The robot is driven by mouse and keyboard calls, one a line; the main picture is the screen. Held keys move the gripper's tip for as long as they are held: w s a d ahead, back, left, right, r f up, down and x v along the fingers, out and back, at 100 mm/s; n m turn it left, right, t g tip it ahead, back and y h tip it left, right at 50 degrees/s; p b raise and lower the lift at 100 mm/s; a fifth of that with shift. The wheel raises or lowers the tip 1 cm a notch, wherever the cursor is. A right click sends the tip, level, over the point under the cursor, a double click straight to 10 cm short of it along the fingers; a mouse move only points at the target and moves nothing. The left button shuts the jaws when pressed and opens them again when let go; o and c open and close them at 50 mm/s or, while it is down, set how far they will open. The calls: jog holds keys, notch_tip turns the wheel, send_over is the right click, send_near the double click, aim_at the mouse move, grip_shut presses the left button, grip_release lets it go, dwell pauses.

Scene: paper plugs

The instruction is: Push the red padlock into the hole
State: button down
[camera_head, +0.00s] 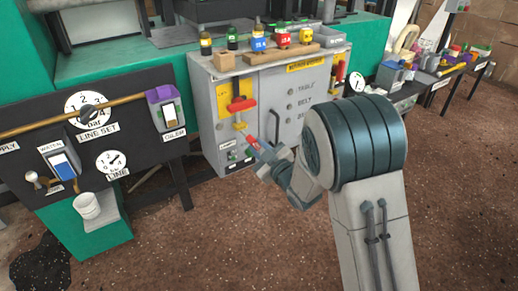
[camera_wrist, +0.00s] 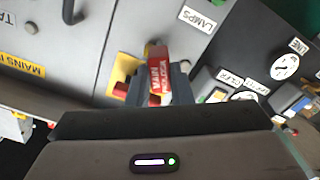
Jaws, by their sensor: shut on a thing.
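The red padlock (camera_wrist: 159,62), with white lettering on its face, is held between the fingers of my gripper (camera_wrist: 160,88) in the wrist view. In the head view the padlock (camera_head: 253,142) shows as a small red piece at the tip of my gripper (camera_head: 260,148), close in front of the grey cabinet. The yellow plate with a red handle (camera_head: 241,104) is on the cabinet door, up and left of my gripper. In the wrist view the yellow plate (camera_wrist: 122,68) lies behind and left of the padlock. I cannot make out the hole; the fingers and padlock may cover it.
A dark door handle (camera_head: 275,126) is just right of my gripper.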

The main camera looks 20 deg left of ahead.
jog(key=shift+b+x, duration=0.45)
jog(key=shift+x, duration=1.55)
jog(key=c, duration=1.2)
grip_release()
jog(key=p+v, duration=0.3)
jog(key=v, duration=1)
jog(key=shift+s+d, duration=0.25)
jog(key=shift+d, duration=0.05)
jog(key=shift+r+p, duration=0.1)
jog(key=shift+p, duration=0.25)
